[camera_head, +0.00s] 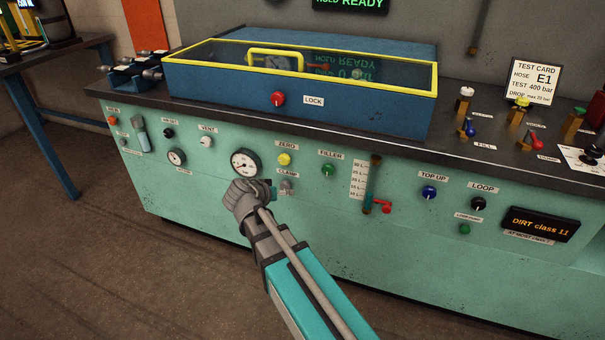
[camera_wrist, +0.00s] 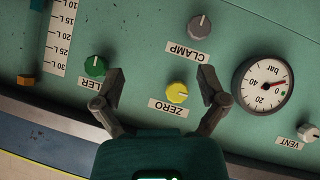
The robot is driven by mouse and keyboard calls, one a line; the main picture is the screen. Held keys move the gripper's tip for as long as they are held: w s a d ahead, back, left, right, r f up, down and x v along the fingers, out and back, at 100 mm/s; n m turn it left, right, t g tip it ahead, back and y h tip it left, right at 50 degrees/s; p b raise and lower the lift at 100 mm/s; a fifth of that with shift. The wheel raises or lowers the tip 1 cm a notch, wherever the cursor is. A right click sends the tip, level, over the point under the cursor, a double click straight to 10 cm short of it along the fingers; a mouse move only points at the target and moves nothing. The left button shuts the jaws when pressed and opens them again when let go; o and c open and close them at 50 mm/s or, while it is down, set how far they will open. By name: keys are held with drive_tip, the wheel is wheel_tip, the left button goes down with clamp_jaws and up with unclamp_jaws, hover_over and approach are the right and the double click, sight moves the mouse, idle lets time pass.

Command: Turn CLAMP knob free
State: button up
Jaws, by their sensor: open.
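The CLAMP knob (camera_head: 286,187) is a small grey knob on the green panel, below the CLAMP label in the head view. In the wrist view, where the labels appear upside down, the grey CLAMP knob (camera_wrist: 199,26) sits near the top, beyond my fingertips. My gripper (camera_wrist: 161,78) is open and empty. The yellow ZERO knob (camera_wrist: 177,92) shows between its fingers in the picture; I cannot tell how far off it is. In the head view my gripper (camera_head: 266,185) is just left of the CLAMP knob, with its fingers mostly hidden by my wrist.
A pressure gauge (camera_wrist: 263,83) and the white VENT knob (camera_wrist: 310,132) lie to the right in the wrist view. The green FILLER knob (camera_wrist: 95,66) is beside my left finger. A yellow-rimmed blue box (camera_head: 190,84) stands on the bench above the panel.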

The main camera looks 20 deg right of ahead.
drive_tip(key=s+d+r+n+g+y+p, duration=0.2)
drive_tip(key=s+d+r+g+y+p, duration=0.2)
drive_tip(key=s+r+p, duration=0.5)
wheel_tip(320, 180, up, 2)
drive_tip(key=g+p, duration=0.1)
drive_tip(key=p, duration=0.7)
drive_tip(key=shift+s+d, duration=0.2)
drive_tip(key=shift+d, duration=0.15)
drive_tip(key=shift+s+r, duration=0.1)
idle(0.7)
drive_tip(key=s+f+n+g+y, duration=0.1)
drive_tip(key=s+n+g+y, duration=0.2)
drive_tip(key=s, duration=0.4)
wheel_tip(320, 180, up, 12)
drive_tip(key=y+p, duration=0.1)
drive_tip(key=p, duration=1.2)
drive_tip(key=shift+w+a+r+t, duration=0.2)
drive_tip(key=shift+a+t, duration=0.1)
